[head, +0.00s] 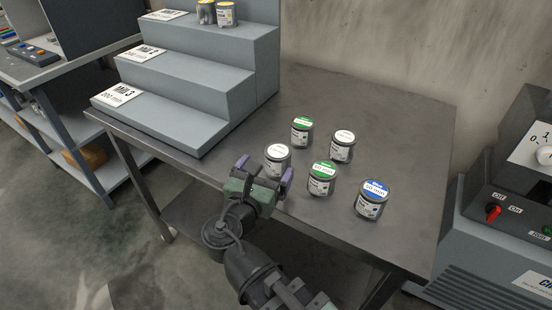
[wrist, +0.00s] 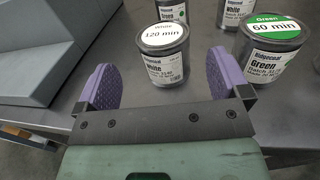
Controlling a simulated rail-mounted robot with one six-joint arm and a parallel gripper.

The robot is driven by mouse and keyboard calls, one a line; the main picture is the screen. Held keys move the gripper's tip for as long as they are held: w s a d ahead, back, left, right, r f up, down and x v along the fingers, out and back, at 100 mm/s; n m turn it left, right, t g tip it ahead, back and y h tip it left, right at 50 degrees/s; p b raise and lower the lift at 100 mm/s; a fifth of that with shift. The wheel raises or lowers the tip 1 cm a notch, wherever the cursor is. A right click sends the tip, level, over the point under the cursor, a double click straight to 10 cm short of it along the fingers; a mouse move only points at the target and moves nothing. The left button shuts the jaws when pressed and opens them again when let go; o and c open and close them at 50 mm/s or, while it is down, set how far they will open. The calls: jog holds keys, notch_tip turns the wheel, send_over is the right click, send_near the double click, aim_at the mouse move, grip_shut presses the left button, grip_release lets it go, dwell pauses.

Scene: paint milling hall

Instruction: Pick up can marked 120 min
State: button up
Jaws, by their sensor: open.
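The can marked White 120 min (wrist: 163,55) stands upright on the table, white lid with the marking facing up. In the head view it is the white-lidded can (head: 277,159) just beyond my gripper. My gripper (head: 264,168) is open, and its purple fingers show in the wrist view (wrist: 160,85). The can is ahead of the fingertips, roughly centred between them, and nothing is held. A green-lidded can marked 60 min (wrist: 275,40) stands to its right, also seen in the head view (head: 322,179).
Another green-lidded can (head: 302,132), a second white-lidded can (head: 342,146) and a blue-lidded can (head: 371,199) stand close by. A grey stepped rack (head: 200,75) with Mill labels is at left, cans on its top step. The table's right part (head: 415,130) is clear.

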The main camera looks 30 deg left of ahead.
aim_at(273, 163)
jog(key=w, duration=0.5)
jog(key=shift+w+a+r, duration=0.1)
jog(key=shift+w+a, duration=0.15)
jog(key=shift+w, duration=0.15)
jog(key=c, duration=1.1)
